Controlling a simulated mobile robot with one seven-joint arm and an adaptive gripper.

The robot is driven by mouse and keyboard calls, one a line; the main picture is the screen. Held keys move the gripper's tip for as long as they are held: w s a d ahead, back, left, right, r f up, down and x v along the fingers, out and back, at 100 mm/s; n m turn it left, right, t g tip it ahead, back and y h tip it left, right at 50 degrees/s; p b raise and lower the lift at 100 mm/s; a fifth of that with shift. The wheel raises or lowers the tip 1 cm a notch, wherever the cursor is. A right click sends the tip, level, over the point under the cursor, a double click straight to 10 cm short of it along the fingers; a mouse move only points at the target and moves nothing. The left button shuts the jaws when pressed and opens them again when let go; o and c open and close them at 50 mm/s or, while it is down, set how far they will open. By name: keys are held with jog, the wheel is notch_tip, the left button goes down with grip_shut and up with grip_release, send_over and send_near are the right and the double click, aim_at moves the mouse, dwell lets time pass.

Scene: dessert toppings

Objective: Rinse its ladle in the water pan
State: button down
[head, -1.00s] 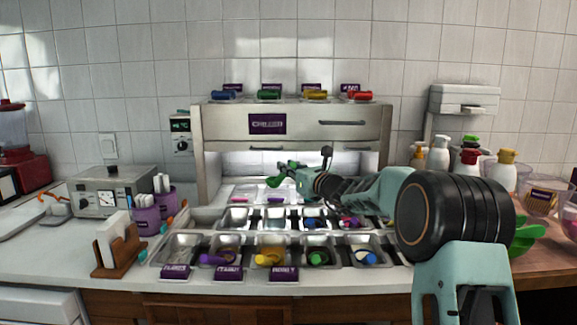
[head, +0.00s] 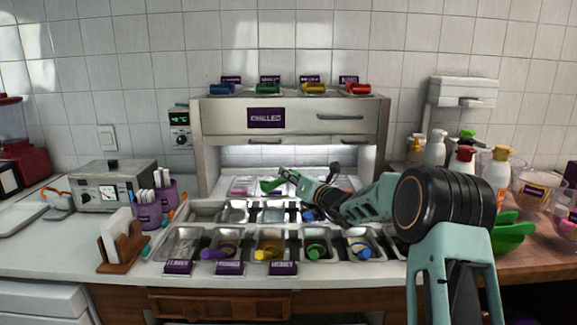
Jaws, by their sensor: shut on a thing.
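My gripper (head: 283,179) is over the back part of the topping station, in front of the lit opening of the chilled cabinet. It is shut on a green item (head: 268,186), which looks like a ladle's handle. The ladle's bowl cannot be made out. Steel pans stand in rows below. The front row has a bare-looking pan (head: 182,240) at the left, then pans with purple (head: 218,252), yellow (head: 266,253), green (head: 317,251) and blue (head: 362,250) handles. I cannot tell which pan holds water.
The chilled cabinet (head: 225,122) stands behind the pans, with coloured rolls on top. A napkin holder (head: 120,250) and purple cups (head: 148,214) are at left. Pump bottles (head: 496,175) and green bowls (head: 512,232) are at right.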

jog(key=shift+d+f+m+p, duration=0.1)
jog(key=shift+d+m+p, duration=0.05)
jog(key=shift+m+p, duration=0.5)
jog(key=w+d+f+m+p, duration=0.3)
jog(key=d+f+m+p, duration=0.2)
jog(key=m, duration=0.7)
jog(key=shift+f+p, duration=1.35)
jog(key=shift+p, duration=0.3)
